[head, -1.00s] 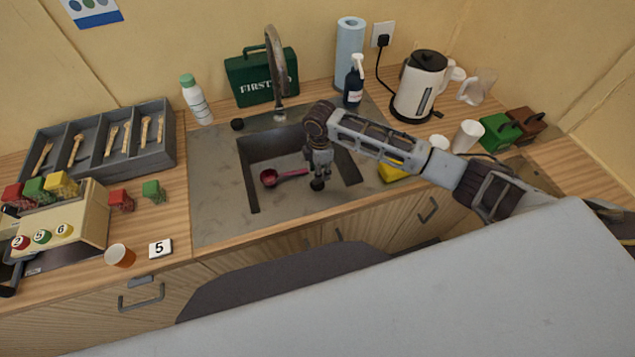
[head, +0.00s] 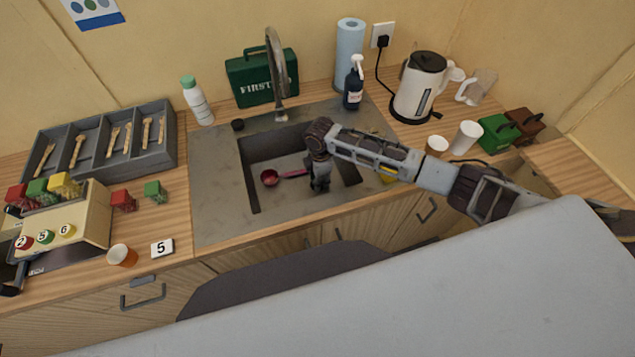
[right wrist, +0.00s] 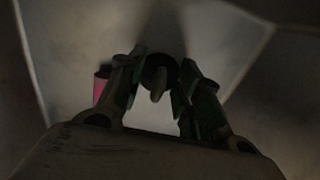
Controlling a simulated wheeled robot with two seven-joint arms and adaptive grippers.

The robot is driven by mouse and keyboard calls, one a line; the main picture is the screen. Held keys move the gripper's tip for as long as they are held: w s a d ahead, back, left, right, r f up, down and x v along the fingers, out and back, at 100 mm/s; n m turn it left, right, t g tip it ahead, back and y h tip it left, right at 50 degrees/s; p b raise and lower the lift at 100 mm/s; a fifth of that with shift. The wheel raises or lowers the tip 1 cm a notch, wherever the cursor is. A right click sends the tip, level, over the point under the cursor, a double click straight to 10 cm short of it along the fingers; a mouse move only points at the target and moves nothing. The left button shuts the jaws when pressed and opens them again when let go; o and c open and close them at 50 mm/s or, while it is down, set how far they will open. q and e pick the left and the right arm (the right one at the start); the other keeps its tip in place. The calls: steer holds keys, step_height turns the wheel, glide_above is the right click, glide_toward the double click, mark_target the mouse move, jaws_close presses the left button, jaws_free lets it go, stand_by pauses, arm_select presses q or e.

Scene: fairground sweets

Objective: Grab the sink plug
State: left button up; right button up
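The sink plug (right wrist: 157,84) is a dark round piece with a paler upright knob, seen in the right wrist view between my fingertips. It lies in the sink basin (head: 255,188); in the head view my gripper hides it. My right gripper (right wrist: 160,78) is open, one finger on each side of the plug, with a small gap showing beside the knob. In the head view my right gripper (head: 320,186) reaches down into the right half of the basin. My left gripper is not in view.
A red scoop (head: 271,178) lies in the basin left of my gripper; its pink handle is close to the fingers. The tap (head: 276,65) rises behind the basin. The basin walls surround my gripper.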

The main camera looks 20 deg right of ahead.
stand_by(0.3)
jaws_close()
steer(key=shift+r, duration=0.2)
steer(key=shift+r+b, duration=0.4)
steer(key=shift+r, duration=4.45)
